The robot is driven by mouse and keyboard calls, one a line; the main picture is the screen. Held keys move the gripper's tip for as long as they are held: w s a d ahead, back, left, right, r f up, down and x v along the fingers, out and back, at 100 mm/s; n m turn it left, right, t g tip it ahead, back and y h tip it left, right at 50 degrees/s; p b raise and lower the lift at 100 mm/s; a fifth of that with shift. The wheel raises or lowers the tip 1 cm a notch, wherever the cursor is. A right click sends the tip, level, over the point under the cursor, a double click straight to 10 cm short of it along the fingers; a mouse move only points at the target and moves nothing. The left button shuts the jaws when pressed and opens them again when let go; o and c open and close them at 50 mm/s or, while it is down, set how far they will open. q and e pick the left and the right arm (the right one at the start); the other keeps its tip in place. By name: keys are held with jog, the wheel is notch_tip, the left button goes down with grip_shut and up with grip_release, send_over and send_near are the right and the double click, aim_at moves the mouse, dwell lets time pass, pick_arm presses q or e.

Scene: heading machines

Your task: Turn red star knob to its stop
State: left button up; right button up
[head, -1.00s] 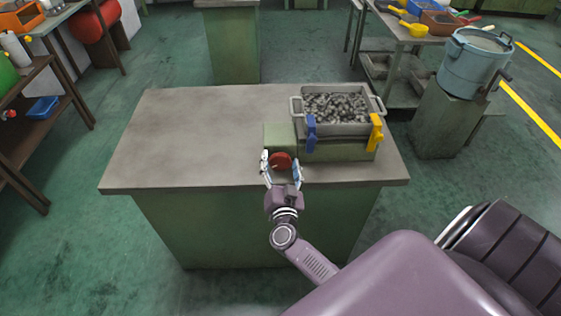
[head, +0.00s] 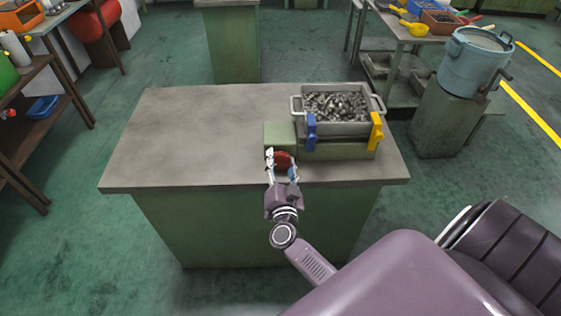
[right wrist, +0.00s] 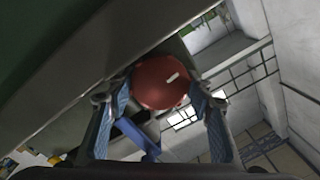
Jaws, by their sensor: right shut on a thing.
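The red star knob (head: 284,160) is on the front of a green block (head: 279,136) that stands on the workbench. It also shows in the right wrist view (right wrist: 161,82), with a short white mark on its face, tilted down to the right. My right gripper (head: 283,164) is at the knob from the front. Its two fingers lie on either side of the knob and are shut on it in the right wrist view (right wrist: 160,98). My left gripper is in neither view.
A grey metal bin (head: 337,127) of small metal parts sits on the green base right of the knob, with a blue clamp (head: 311,132) and a yellow clamp (head: 376,131) at its front. The workbench top (head: 185,140) is bare on the left.

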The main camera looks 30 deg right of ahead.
jog(key=shift+m, duration=0.4)
jog(key=o, duration=1.1)
jog(key=shift+o, duration=0.4)
jog(key=shift+s, duration=0.1)
